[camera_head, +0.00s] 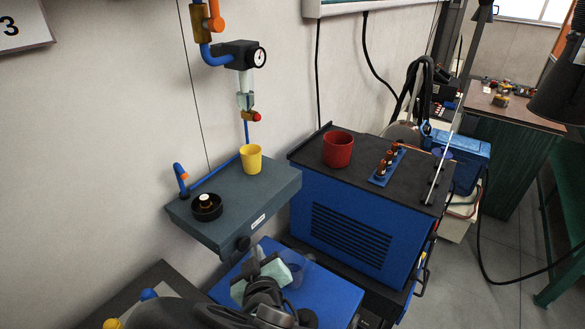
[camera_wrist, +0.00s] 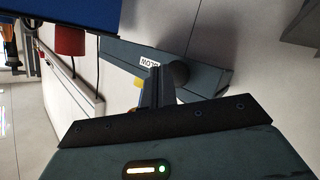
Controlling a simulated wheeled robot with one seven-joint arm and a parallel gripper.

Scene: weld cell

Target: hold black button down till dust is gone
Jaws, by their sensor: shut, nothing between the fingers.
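A grey box (camera_head: 232,203) on the wall has a white label on its front edge, which reads BLOW in the wrist view (camera_wrist: 149,63). The round black button (camera_head: 242,244) sticks out from that front edge, left of the label. It also shows in the wrist view (camera_wrist: 180,75). My gripper (camera_head: 256,252) is shut and empty, its tips close beside the button. In the wrist view the fingertips (camera_wrist: 155,70) overlap the button's edge; I cannot tell whether they touch it. A black dish (camera_head: 206,214) with a small pale-topped brass piece stands on the box. No dust can be made out.
A blue nozzle with an orange band (camera_head: 181,176) stands behind the dish. A blue cabinet (camera_head: 342,232) with a red cup (camera_head: 338,149) stands close on the right.

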